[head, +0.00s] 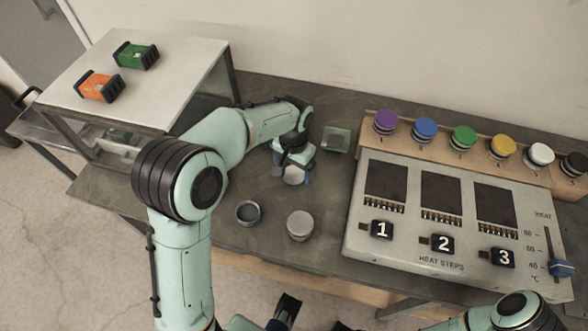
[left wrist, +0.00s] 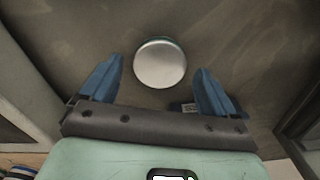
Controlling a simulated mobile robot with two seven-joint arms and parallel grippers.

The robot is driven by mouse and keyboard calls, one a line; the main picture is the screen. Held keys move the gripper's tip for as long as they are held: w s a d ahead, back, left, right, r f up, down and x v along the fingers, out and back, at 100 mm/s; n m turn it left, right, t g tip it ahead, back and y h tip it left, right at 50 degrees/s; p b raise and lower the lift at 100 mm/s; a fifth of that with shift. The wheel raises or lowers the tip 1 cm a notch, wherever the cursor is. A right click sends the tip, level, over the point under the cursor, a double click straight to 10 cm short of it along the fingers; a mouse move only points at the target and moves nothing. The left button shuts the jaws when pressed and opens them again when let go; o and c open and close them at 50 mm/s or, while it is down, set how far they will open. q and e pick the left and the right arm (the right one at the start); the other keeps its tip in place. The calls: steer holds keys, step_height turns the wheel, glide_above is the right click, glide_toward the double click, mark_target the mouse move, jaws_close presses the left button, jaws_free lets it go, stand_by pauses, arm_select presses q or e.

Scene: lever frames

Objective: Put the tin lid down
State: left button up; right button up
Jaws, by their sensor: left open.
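A round silver tin lid (left wrist: 160,63) shows in the left wrist view, just beyond and between my left fingertips, with a thin greenish edge at its far side. In the head view the lid (head: 295,175) is partly hidden by my left gripper (head: 294,171). The blue fingers of my left gripper (left wrist: 158,85) are spread wide, with clear gaps to the lid in the wrist view. What lies under the lid is hidden. My right gripper seems to show only in part at the bottom edge of the head view, and its jaws are unclear.
An open grey tin (head: 249,213) and a round pale-topped tin (head: 300,225) stand near the bench's front edge. A greenish square tray (head: 336,140) lies behind my left gripper. A heat panel (head: 440,215) and several coloured knobs fill the right. A raised shelf (head: 185,70) stands left.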

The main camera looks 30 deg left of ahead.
mark_target(294, 174)
arm_select(q)
step_height(294, 174, up, 11)
steer(key=p, duration=0.1)
steer(key=shift+f+p, duration=0.15)
steer(key=shift+p, duration=0.2)
stand_by(0.3)
